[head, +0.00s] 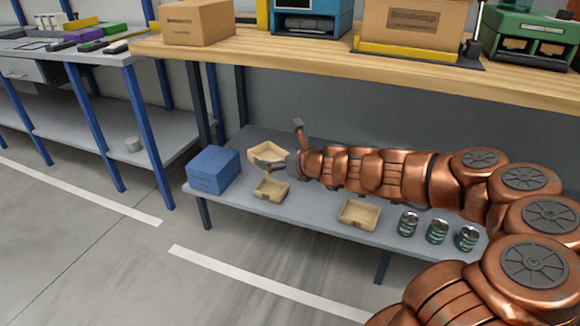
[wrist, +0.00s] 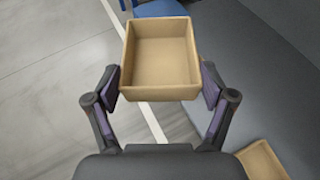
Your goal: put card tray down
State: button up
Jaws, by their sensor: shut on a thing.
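My gripper (wrist: 160,88) is shut on a tan, open-topped card tray (wrist: 160,95), with one finger against each side wall. The tray is empty inside. In the head view the held tray (head: 268,148) looks tilted and appears above the lower shelf (head: 310,214), near the blue box. My gripper (head: 290,160) reaches it from the right. Two similar trays stand on the lower shelf: one tray (head: 270,190) just below the held one, and another tray (head: 359,214) farther right. Part of a shelf tray (wrist: 264,160) shows at the lower right of the wrist view.
A blue box (head: 213,170) stands at the shelf's left end. Several green cans (head: 437,231) stand to the right. The wooden worktop (head: 350,62) overhangs the shelf and carries cardboard boxes. Bare shelf shows between the two standing trays.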

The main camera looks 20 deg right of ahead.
jog(key=shift+m+t+h, duration=0.3)
jog(key=shift+m+h, duration=0.1)
jog(key=a+r, duration=0.1)
jog(key=w+a+r, duration=0.1)
jog(key=a+r, duration=0.1)
jog(key=shift+a+r, duration=0.1)
jog(key=shift+w+a+r, duration=0.1)
jog(key=shift+a+r, duration=0.1)
jog(key=shift+d, duration=0.2)
